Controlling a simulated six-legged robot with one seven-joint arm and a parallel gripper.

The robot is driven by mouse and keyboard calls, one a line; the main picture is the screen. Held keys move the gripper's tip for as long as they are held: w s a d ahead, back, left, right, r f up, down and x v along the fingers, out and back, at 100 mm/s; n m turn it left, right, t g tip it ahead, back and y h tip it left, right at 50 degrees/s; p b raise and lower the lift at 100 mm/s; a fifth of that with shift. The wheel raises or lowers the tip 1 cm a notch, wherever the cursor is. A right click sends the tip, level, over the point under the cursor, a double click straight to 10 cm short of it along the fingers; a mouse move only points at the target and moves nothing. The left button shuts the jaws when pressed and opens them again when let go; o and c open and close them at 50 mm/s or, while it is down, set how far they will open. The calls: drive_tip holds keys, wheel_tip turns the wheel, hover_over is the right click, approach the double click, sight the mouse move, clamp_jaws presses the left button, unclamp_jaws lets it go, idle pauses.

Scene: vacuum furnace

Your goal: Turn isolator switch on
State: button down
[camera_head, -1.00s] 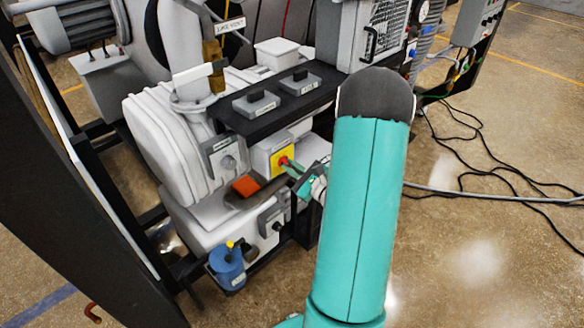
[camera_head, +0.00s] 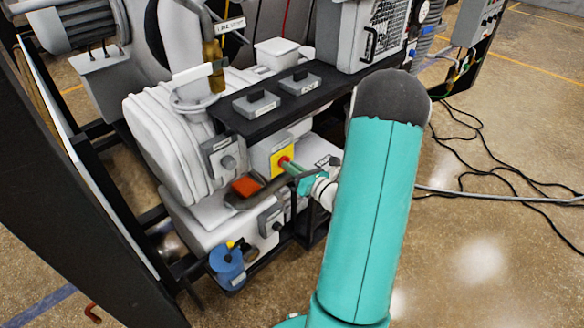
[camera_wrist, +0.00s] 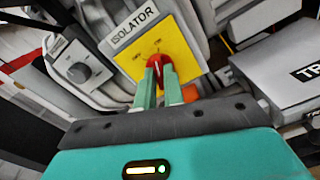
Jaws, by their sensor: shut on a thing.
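The isolator switch is a red knob on a yellow plate (camera_wrist: 185,42) under an "ISOLATOR" label, on a pale box. In the wrist view the red knob (camera_wrist: 158,61) sits between the tips of my gripper (camera_wrist: 160,74), whose two green fingers are shut on it. A white line on the knob points roughly up in that view. In the head view the yellow plate (camera_head: 277,158) shows on the box's front, and my gripper (camera_head: 288,165) reaches it from the right. The fingers hide part of the knob and plate there.
A grey rotary knob (camera_wrist: 77,72) is left of the isolator, and a box marked "TR" (camera_wrist: 285,75) is at right. In the head view a black shelf (camera_head: 262,122) with two grey switch boxes overhangs the isolator. An orange-red block (camera_head: 246,186) lies below.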

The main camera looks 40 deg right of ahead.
drive_tip(key=shift+m, duration=0.8)
drive_tip(key=c, duration=1.5)
unclamp_jaws()
drive_tip(key=s, duration=1.3)
drive_tip(key=shift+s+d, duration=0.2)
drive_tip(key=shift+s, duration=0.2)
